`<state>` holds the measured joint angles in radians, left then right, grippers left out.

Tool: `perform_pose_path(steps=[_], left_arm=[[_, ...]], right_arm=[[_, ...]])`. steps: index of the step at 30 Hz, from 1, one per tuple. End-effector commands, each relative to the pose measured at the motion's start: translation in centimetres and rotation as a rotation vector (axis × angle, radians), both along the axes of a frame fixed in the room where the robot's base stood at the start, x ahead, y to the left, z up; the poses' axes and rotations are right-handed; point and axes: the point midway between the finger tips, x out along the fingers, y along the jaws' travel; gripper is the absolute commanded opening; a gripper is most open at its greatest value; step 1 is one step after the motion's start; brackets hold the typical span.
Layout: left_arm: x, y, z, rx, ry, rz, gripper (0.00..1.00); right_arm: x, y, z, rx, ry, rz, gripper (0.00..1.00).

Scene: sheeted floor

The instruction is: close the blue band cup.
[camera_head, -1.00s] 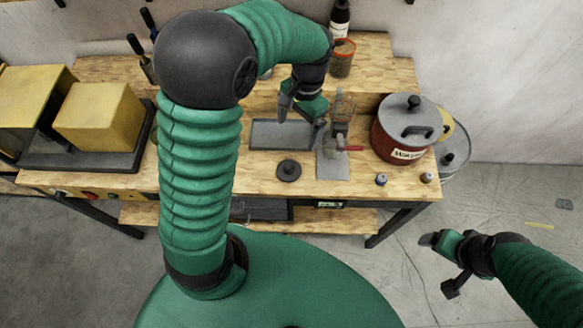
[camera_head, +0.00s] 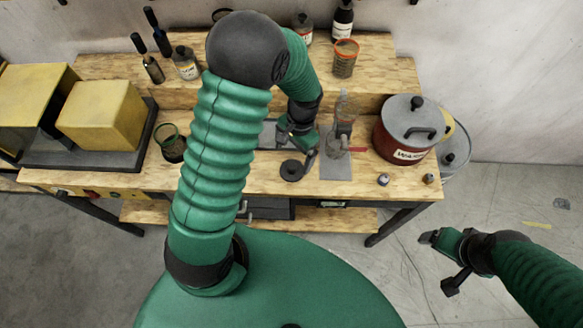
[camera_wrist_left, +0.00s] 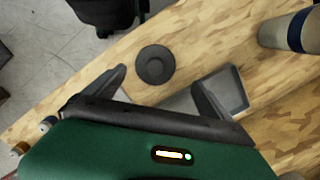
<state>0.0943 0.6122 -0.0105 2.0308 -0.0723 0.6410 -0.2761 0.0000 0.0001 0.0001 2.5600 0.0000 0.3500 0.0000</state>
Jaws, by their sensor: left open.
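A pale cup with a dark blue band (camera_wrist_left: 288,32) shows at the upper right of the left wrist view, cut by the frame edge. I cannot make it out in the head view. My left gripper (camera_head: 299,152) is open and empty above the bench, close to the lid. In the wrist view its fingers (camera_wrist_left: 162,86) are spread, with the lid beyond them. My right gripper (camera_head: 443,264) is open and empty, off the bench's right side.
A grey tray (camera_wrist_left: 236,88) lies beside the lid. A clamp-like fixture with a red handle (camera_head: 345,145) stands right of it. A large red lidded pot (camera_head: 386,142) stands at the right. A green-rimmed cup (camera_head: 172,150) stands left of my arm. Bare wood lies in front.

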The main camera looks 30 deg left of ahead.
Motion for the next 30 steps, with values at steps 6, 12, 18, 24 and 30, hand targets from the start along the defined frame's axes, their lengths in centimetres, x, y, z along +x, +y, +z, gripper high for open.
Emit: perform_pose_path(steps=[6,12,18,24,30], left_arm=[[-0.3,-0.2,-0.5,0.000,0.003,-0.002,0.94],[-1.5,-0.4,-3.7,0.000,0.004,-0.002,0.94],[-1.5,-0.3,-5.0,0.000,0.000,-0.001,0.94],[-1.6,-0.4,-5.0,0.000,-0.001,-0.001,0.94],[-1.5,-0.4,-5.0,0.000,-0.001,-0.001,0.76]], right_arm=[[0.0,0.0,0.4,0.000,0.000,0.000,0.82],[0.0,0.0,1.3,0.000,0.000,0.000,0.82],[0.0,0.0,1.4,0.000,0.000,0.000,0.82],[0.0,0.0,1.3,0.000,0.000,0.000,0.82],[0.0,0.0,1.3,0.000,0.000,0.000,0.82]])
